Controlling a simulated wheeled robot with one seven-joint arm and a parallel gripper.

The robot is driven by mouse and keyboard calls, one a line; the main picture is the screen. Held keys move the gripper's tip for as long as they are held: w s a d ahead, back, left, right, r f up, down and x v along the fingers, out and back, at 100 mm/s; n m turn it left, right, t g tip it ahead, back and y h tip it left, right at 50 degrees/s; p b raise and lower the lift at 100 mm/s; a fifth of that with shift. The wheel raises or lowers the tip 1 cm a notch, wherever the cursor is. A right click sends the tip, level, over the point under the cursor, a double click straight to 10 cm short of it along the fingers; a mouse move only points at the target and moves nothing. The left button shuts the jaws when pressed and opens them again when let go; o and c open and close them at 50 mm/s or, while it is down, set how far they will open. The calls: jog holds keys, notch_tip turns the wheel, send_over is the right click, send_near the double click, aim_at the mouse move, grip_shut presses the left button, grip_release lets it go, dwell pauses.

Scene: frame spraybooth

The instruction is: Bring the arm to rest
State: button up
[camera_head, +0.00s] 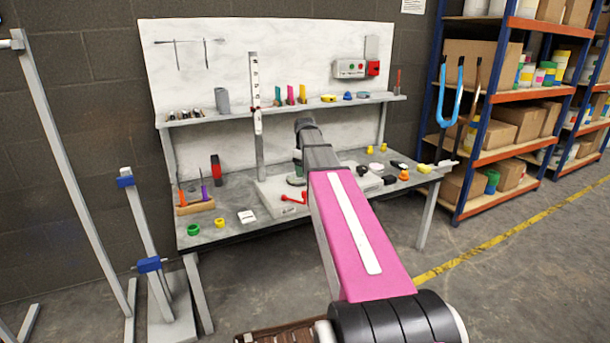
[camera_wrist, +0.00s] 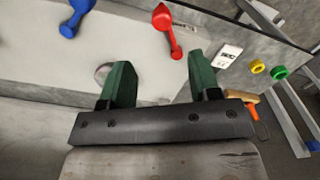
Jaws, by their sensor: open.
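My pink arm reaches out over the grey workbench (camera_head: 240,232) in the head view, its end bent down above the bench top. My gripper (camera_wrist: 161,75) shows in the wrist view as two green fingers spread wide apart, with nothing between them. The fingers are over a pale board (camera_wrist: 120,50) on the bench. A red tool (camera_wrist: 168,28) lies just beyond the fingers, and a blue tool (camera_wrist: 76,16) lies further to the left. In the head view my arm hides most of the gripper and part of the bench behind it.
A white card (camera_head: 247,216), green ring (camera_head: 194,230), yellow ring (camera_head: 220,222) and wooden tool block (camera_head: 195,207) lie on the left of the bench. A shelf (camera_head: 290,107) runs above. Clamp stands are at left, loaded racks (camera_head: 500,150) at right. Floor between bench and racks is clear.

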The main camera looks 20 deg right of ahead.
jog(key=s+a+f+m, duration=0.3)
jog(key=s+a+f, duration=0.2)
jog(key=s+f, duration=0.6)
jog(key=s+a+f+m, duration=0.4)
jog(key=s+f, duration=0.7)
jog(key=s, duration=0.4)
jog(key=shift+a+f, duration=0.25)
jog(key=shift+a, duration=0.45)
